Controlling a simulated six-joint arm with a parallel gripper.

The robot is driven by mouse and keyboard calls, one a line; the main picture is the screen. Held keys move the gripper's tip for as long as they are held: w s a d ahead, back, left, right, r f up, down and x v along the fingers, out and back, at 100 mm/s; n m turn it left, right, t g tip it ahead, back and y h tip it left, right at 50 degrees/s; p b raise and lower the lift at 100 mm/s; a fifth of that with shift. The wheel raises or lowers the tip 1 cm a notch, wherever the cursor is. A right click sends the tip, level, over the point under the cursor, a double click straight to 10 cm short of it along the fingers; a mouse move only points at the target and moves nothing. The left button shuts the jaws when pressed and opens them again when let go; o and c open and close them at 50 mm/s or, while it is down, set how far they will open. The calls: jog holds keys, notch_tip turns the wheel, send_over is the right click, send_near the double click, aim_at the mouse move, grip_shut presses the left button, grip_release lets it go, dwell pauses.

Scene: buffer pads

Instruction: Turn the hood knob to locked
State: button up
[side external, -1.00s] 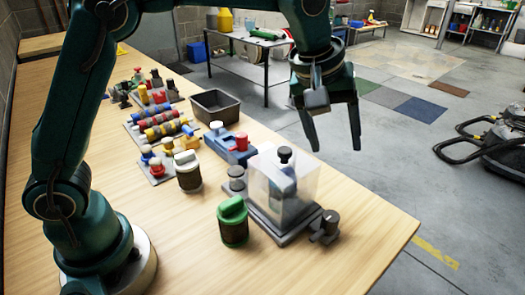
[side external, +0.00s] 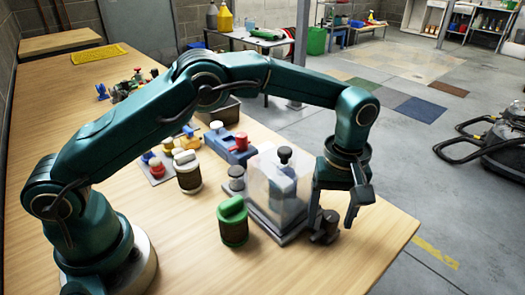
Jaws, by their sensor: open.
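A clear box-shaped hood (side external: 268,160) stands on a grey base plate (side external: 262,222) near the table's right edge. A black round knob (side external: 285,153) shows at the hood's top. A dark cylindrical knob (side external: 326,230) sits at the base's front right corner. A grey-black knob (side external: 237,172) stands at the base's left. I cannot tell which one is the hood knob or read any lock marking. My gripper (side external: 333,218) points down, open, at the dark front-right knob. Its fingers appear to be on either side of or just behind the knob; contact is unclear.
A green-topped jar (side external: 232,222) and a white-topped jar (side external: 187,172) stand left of the hood. A blue fixture with a red knob (side external: 241,141) is behind. My arm hides part of the table's middle. The front right table is clear.

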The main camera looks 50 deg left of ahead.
jog(key=shift+f, duration=0.25)
grip_shut()
jog(key=shift+m, duration=0.7)
dwell(0.5)
jog(key=m, duration=0.7)
jog(key=shift+m, duration=0.4)
jog(key=m, duration=0.4)
jog(key=shift+m, duration=2.4)
